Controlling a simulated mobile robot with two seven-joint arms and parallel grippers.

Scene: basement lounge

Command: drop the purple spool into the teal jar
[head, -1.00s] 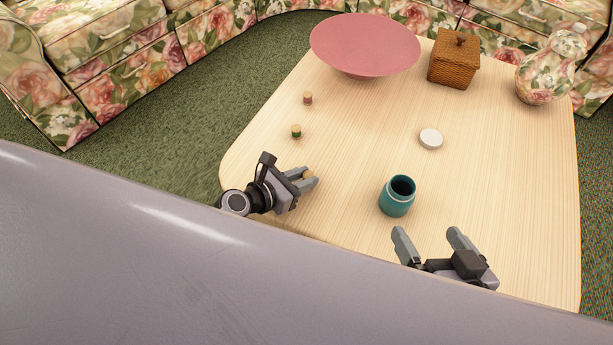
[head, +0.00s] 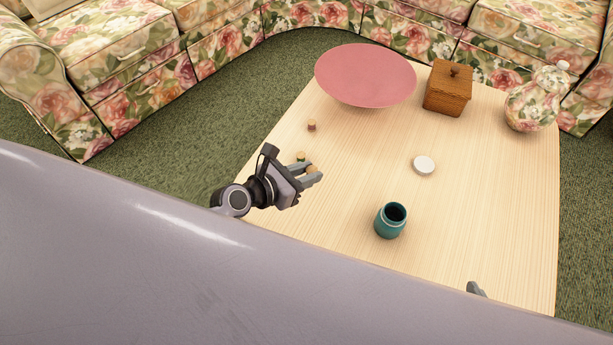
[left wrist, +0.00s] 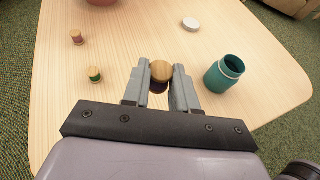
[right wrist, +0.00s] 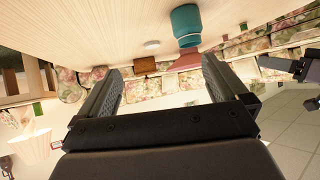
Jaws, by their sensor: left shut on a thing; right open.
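My left gripper (head: 314,174) is shut on the purple spool (left wrist: 159,87), whose pale wooden end faces the left wrist camera. It holds the spool over the left part of the table. The open teal jar (head: 384,224) stands upright to the right of the left gripper; it also shows in the left wrist view (left wrist: 220,78) and the right wrist view (right wrist: 185,22). The spool is apart from the jar. My right gripper (right wrist: 160,85) is open with nothing between its fingers; only a fingertip shows at the head view's lower edge.
A green spool (left wrist: 95,75) and a reddish spool (head: 312,125) stand on the table (head: 480,210). A white lid (head: 424,164) lies behind the jar.

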